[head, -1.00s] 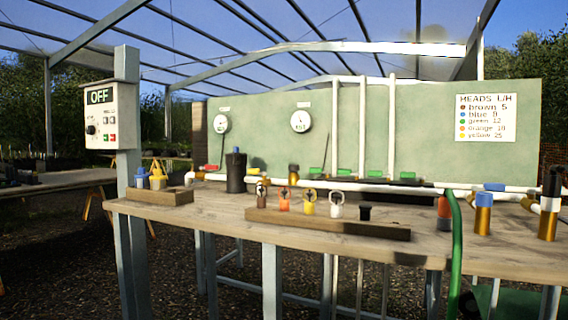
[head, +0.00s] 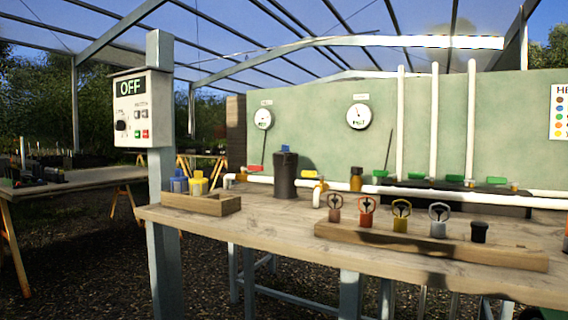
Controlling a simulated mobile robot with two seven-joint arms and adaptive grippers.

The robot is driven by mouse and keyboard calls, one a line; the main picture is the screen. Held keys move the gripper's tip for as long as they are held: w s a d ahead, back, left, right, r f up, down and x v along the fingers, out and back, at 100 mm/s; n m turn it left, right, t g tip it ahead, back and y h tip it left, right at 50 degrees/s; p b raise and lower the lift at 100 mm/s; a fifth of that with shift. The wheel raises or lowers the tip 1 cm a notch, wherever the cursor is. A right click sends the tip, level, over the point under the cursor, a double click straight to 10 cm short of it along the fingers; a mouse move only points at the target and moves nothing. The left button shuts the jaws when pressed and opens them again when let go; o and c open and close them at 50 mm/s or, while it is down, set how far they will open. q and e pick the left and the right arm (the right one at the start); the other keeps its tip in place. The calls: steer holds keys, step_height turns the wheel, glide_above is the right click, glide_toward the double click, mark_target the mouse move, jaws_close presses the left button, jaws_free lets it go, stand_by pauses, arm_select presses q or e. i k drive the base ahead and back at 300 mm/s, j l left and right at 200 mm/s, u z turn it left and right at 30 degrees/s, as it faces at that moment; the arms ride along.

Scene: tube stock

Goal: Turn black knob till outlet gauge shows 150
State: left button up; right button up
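Two round white gauges are on the green panel: a left gauge (head: 263,118) and a right gauge (head: 358,116). Their labels and readings are too small to read, so I cannot tell which is the outlet gauge. A dark knob (head: 121,125) is on the white control box (head: 142,108), whose display reads OFF. A brass fitting with a dark top (head: 356,178) stands at the pipe below the right gauge. I cannot tell which of these is the task's black knob. Neither of my grippers is in view.
The wooden bench (head: 280,236) carries a black canister with a blue top (head: 286,175), a small wooden box with blue and yellow pieces (head: 200,203), and a wooden rack (head: 430,246) of coloured heads. White pipes run along the back. Gravel floor (head: 90,260) is open at front left.

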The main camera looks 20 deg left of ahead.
mark_target(356, 169)
steer(key=i+j+u, duration=0.1)
steer(key=u, duration=0.25)
steer(key=i+j+u, duration=0.1)
steer(key=u, duration=0.25)
steer(key=i+j+u, duration=0.1)
steer(key=u, duration=0.25)
steer(key=i+j+z, duration=0.1)
steer(key=z, duration=0.35)
steer(key=i+j+z, duration=0.2)
steer(key=z, duration=0.3)
steer(key=i+j+z, duration=0.1)
steer(key=j+z, duration=0.15)
steer(key=z, duration=0.2)
steer(key=j+z, duration=0.2)
steer(key=z, duration=0.25)
steer(key=i+j+z, duration=0.1)
steer(key=j+z, duration=0.25)
steer(key=i+j+z, duration=0.1)
steer(key=j+z, duration=0.15)
steer(key=z, duration=0.15)
steer(key=k+j+u, duration=0.2)
steer(key=k, duration=0.65)
steer(key=i+z, duration=0.2)
steer(key=i, duration=0.15)
steer(key=i+l, duration=0.1)
steer(key=i, duration=0.45)
